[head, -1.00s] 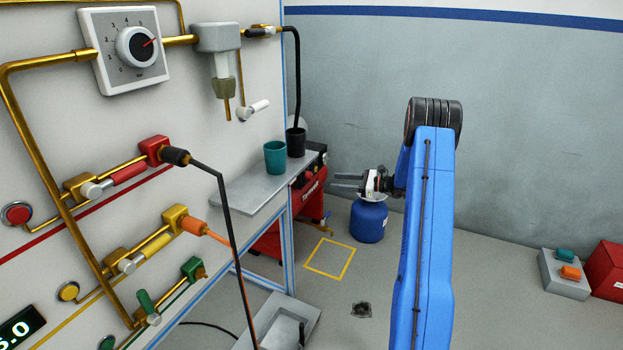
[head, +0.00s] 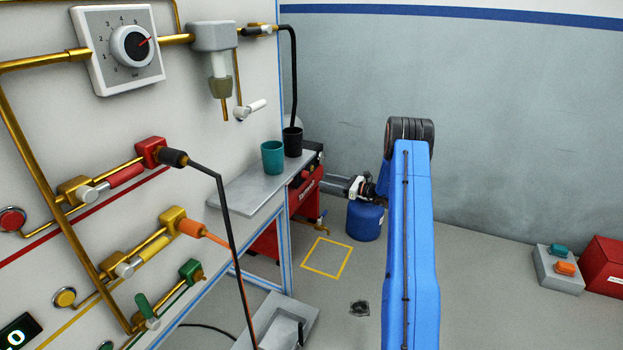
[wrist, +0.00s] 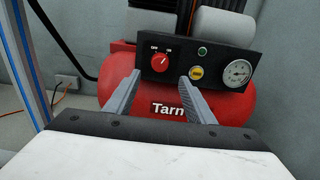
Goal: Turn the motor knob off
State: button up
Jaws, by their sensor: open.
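The motor knob (wrist: 161,62) is a small red dial on a black panel (wrist: 215,62) of a red compressor (wrist: 238,104). Its white pointer mark leans up and right toward the "ON" label. My gripper (wrist: 160,80) is open and empty. In the wrist view its two grey fingers point toward the panel, one to each side below the knob; I cannot tell how far off they are. In the head view my gripper (head: 323,184) is beside the compressor (head: 308,188), and the knob cannot be made out.
A yellow button (wrist: 196,73) and a gauge (wrist: 237,73) are right of the knob. A grey shelf (head: 240,190) with a teal cup (head: 272,157) and a black cup (head: 292,142) stands left of my gripper. A blue tank (head: 365,222) stands below my wrist.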

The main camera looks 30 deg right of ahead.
aim_at(308, 176)
jog(key=x, duration=0.8)
jog(key=shift+w+a, duration=0.25)
jog(key=shift+w, duration=0.05)
jog(key=c, duration=1)
